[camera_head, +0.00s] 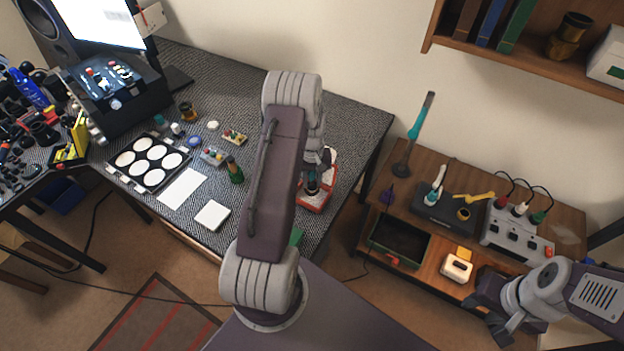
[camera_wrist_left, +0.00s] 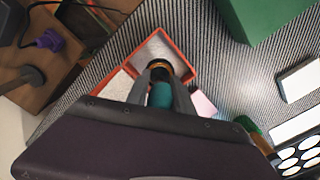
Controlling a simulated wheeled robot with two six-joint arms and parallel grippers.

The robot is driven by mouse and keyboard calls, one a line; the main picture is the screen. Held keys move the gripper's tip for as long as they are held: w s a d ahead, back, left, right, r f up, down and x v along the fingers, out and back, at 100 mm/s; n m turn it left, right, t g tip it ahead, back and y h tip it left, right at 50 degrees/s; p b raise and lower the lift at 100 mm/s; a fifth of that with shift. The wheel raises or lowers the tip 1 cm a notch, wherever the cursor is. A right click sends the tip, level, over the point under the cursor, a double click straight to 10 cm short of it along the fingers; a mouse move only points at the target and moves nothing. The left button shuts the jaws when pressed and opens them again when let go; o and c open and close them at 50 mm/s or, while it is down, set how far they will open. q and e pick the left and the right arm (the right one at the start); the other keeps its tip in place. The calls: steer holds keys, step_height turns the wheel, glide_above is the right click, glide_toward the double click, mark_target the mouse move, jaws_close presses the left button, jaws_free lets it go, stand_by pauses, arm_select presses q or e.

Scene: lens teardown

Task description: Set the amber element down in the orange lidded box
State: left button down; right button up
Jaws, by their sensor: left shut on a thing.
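The orange-rimmed box (camera_head: 313,208) stands at the right edge of the patterned desk, partly hidden behind my left arm. In the left wrist view its orange rim (camera_wrist_left: 184,52) surrounds a bare pale interior, with a second pale orange-edged part beside it. My left gripper (camera_head: 312,181) is over the box, shut on a teal piece (camera_wrist_left: 161,95) with a dark, amber-ringed end (camera_wrist_left: 158,66). That end appears over the box opening; whether it touches the floor I cannot tell. My right gripper (camera_head: 492,309) is apart at lower right, its fingers seemingly spread and empty.
A green block (camera_wrist_left: 262,12) stands near the box. A wooden shelf (camera_head: 419,164) with a power strip (camera_head: 517,237) is at right.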

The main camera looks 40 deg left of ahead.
mark_target(312, 188)
arm_select(q)
steer(key=shift+f, duration=0.1)
steer(key=shift+f+b, duration=0.95)
steer(key=shift+f, duration=0.35)
steer(key=shift+f+b, duration=0.4)
steer(key=shift+f, duration=0.2)
stand_by(0.6)
steer(key=shift+s+f, duration=0.1)
steer(key=shift+s, duration=0.05)
stand_by(1.2)
steer(key=shift+r+p, duration=0.95)
steer(key=shift+p, duration=0.05)
steer(key=shift+r+p, duration=3.3)
steer(key=shift+r, duration=0.85)
steer(key=shift+f, duration=0.1)
